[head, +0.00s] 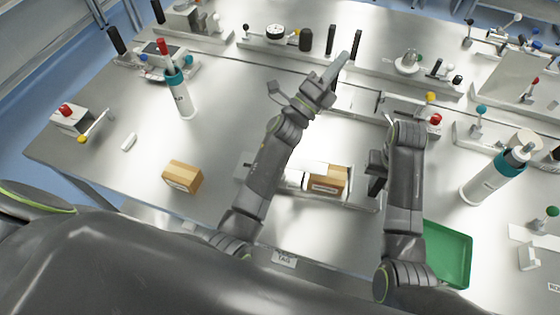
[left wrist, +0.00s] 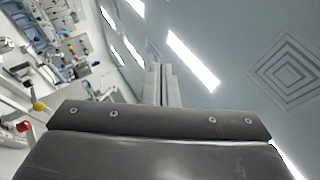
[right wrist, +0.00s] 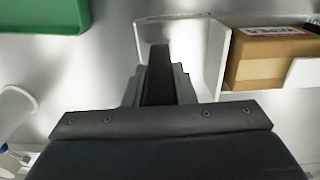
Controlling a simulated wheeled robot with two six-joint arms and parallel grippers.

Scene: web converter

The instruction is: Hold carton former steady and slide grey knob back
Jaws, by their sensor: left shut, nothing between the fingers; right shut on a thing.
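The carton former (head: 352,201) is a pale open holder near the front middle of the table, with a brown carton (head: 327,180) in it. The right wrist view shows its white wall (right wrist: 220,55) beside the carton (right wrist: 268,58). My right gripper (head: 376,186) is at its right end, shut on a dark upright handle (right wrist: 158,62). My left gripper (head: 342,62) is raised over the back of the table, shut and empty, fingers together (left wrist: 162,85). My left arm covers part of the former's left side. I cannot single out the grey knob.
A loose brown box (head: 183,177) lies left of the former. A green tray (head: 447,254) is at the right front. Stations with coloured knobs line the back.

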